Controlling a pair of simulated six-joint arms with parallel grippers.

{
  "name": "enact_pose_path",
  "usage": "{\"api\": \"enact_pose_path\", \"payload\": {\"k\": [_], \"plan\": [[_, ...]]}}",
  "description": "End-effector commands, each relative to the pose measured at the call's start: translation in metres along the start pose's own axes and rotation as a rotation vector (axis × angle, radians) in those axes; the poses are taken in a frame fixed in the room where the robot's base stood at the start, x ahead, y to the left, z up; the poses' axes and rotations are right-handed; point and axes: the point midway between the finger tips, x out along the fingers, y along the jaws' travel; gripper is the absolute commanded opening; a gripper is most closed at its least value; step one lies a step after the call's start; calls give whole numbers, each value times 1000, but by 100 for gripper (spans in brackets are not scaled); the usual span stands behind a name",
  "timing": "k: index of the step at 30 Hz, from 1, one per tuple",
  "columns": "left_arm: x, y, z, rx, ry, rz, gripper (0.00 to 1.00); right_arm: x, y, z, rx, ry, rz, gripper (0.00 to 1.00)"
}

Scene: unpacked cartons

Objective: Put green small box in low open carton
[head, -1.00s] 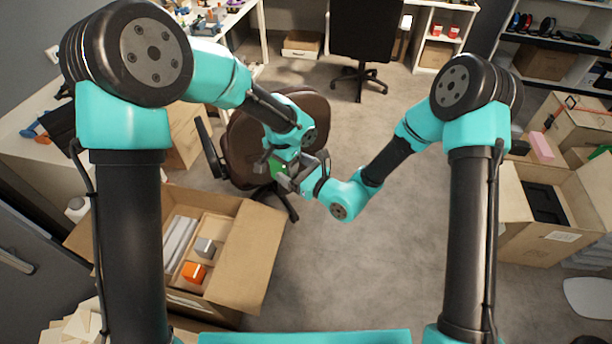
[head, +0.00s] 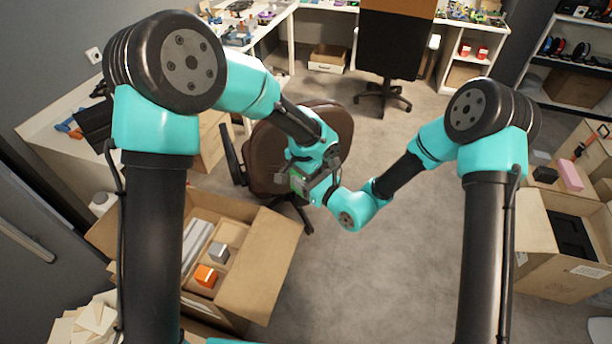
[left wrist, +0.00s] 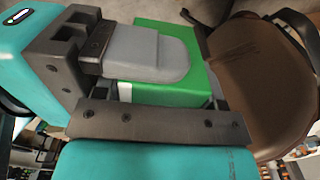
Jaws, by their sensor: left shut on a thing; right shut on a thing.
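The green small box (head: 298,183) is up in the air between my two grippers, in front of the brown chair. In the left wrist view it shows as a green block (left wrist: 178,97) with a white patch, partly covered by grey and dark gripper parts. My left gripper (head: 300,174) is shut on it from above. My right gripper (head: 324,188) is shut on the same box from the lower right. An open carton (head: 262,265) stands on the floor at lower left. Another open carton (head: 535,262) stands at right. Both are well apart from the box.
The left carton holds an orange box (head: 206,276), a grey box (head: 219,252) and pale long pieces. The right carton holds a black item (head: 572,236). A brown chair (head: 268,160) stands behind the grippers. The grey floor (head: 370,285) between the cartons is clear.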

Motion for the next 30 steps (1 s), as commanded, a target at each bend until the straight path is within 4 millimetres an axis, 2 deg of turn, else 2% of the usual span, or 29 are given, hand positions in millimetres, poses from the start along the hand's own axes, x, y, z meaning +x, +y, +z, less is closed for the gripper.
{"api": "enact_pose_path", "payload": {"k": [1,5,6,15,30], "plan": [[0,0,0,0,0,0,38,0,0,0,0,0,0,47],[0,0,0,0,0,0,38,0,0,0,0,0,0,35],[0,0,0,0,0,0,64,0,0,0,0,0,0,32],[0,0,0,0,0,0,93,0,0,0,0,0,0,32],[-2,2,0,2,0,1,93,1,0,0,-1,-1,-1,32]]}}
